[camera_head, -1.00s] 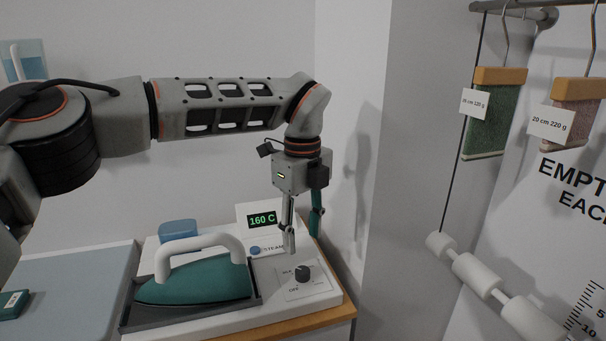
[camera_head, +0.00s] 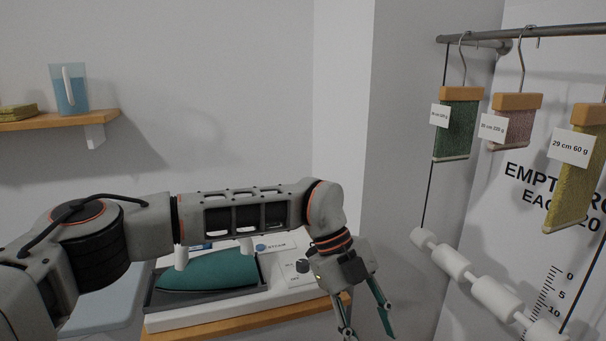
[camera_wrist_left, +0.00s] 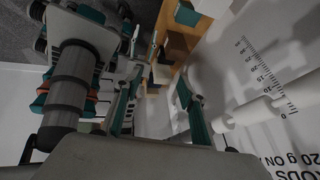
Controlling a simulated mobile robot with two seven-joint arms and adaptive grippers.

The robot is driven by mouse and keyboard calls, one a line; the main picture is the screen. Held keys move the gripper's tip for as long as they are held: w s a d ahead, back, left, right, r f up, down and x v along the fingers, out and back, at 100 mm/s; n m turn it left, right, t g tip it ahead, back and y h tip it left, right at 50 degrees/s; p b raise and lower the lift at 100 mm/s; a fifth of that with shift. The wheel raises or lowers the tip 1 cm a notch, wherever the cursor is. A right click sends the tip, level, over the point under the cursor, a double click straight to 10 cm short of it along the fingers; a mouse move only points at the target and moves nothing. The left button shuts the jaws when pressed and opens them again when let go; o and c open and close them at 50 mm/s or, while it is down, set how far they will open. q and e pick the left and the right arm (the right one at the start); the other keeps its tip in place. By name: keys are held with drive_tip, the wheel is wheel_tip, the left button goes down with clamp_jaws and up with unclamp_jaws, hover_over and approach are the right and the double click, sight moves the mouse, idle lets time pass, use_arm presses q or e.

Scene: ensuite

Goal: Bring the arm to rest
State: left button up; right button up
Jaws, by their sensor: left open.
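My left arm comes in from the left in the head view and reaches across in front of the ironing station. My left gripper (camera_head: 366,333) hangs at its end, right of the station, pointing down with its two fingers apart and nothing between them. The left wrist view also shows the open fingers (camera_wrist_left: 158,112) with empty space between them. My right gripper is in neither view.
Hanging swatches, green (camera_head: 457,125), pink (camera_head: 514,122) and yellow (camera_head: 574,180), hang from a rail (camera_head: 470,38) at the right. White rollers (camera_head: 452,262) run below them. A wall shelf (camera_head: 60,121) holds a blue jug (camera_head: 68,92). A wall corner stands behind the gripper.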

use_arm(q)
drive_tip(key=s+d+m+g+h, duration=0.2)
drive_tip(key=s+d+g+h, duration=0.3)
drive_tip(key=s+d, duration=0.4)
drive_tip(key=s+d+r+n+t+h, duration=0.1)
drive_tip(key=d+r+n+t+h, duration=0.15)
drive_tip(key=r+h, duration=0.5)
drive_tip(key=w+a+f+n+t+h, duration=0.2)
drive_tip(key=w+a+n+t+h, duration=0.5)
drive_tip(key=n+t, duration=0.45)
drive_tip(key=w+a+f+n+t+y, duration=0.3)
drive_tip(key=a+f+n+t+y, duration=0.2)
drive_tip(key=a+f+y, duration=0.15)
drive_tip(key=w+a+f+n+t+y, duration=0.3)
drive_tip(key=a+f+n+t+y, duration=0.25)
drive_tip(key=f, duration=0.25)
drive_tip(key=s+a+f+n+g+y, duration=0.1)
drive_tip(key=s+a+f+y, duration=0.2)
drive_tip(key=s+a+f, duration=0.2)
drive_tip(key=s+a+f+n+g+y, duration=0.2)
drive_tip(key=s+a+f, duration=0.4)
drive_tip(key=a+f, duration=0.5)
drive_tip(key=s+a+f+n+g+y, duration=0.1)
drive_tip(key=s+a+f+y, duration=0.3)
drive_tip(key=a+f, duration=0.5)
drive_tip(key=shift+s+f+g, duration=0.25)
drive_tip(key=shift+s+g, duration=0.2)
drive_tip(key=shift+s, duration=0.6)
